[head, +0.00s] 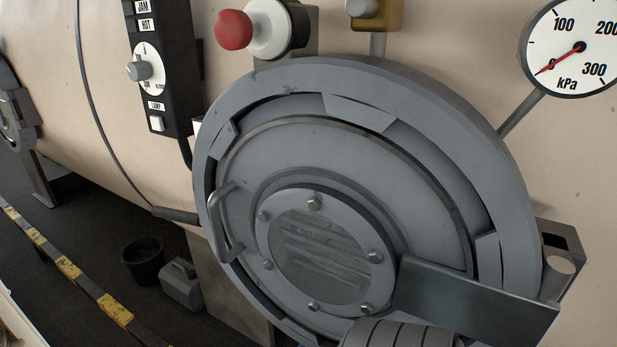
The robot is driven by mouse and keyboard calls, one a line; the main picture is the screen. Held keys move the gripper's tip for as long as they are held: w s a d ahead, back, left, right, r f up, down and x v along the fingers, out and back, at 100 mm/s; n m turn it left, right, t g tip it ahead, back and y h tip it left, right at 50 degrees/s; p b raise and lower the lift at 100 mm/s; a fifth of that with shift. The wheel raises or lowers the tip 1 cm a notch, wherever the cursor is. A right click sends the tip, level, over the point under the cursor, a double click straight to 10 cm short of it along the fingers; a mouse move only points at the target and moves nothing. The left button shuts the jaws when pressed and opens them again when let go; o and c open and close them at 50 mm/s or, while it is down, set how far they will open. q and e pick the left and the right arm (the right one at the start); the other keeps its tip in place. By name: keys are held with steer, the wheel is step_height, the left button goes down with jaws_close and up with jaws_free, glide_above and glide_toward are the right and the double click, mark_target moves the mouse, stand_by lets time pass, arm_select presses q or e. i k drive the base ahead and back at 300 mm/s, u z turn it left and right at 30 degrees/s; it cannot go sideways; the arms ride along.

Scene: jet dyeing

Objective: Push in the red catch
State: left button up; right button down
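The red catch (234,30) is a round red knob at the top of the head view, just above the upper left of the big round door. It sticks out to the left of a pale round collar (268,28) on a dark block. The grey round door (300,150) sits inside its heavy ring (480,150) and has a bolted sight glass (319,258) and a bar handle (222,220) on its left. Neither gripper shows in the head view, so nothing is seen touching the knob.
A black control box (160,70) with a dial stands left of the knob. A brass fitting (376,12) is to its right. A pressure gauge (573,47) is at the upper right. A black bucket (143,262) and a grey can (182,285) stand on the floor.

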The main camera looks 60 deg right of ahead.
mark_target(240, 30)
steer(key=z, duration=0.2)
steer(key=k, duration=1.3)
steer(key=z, duration=1.45)
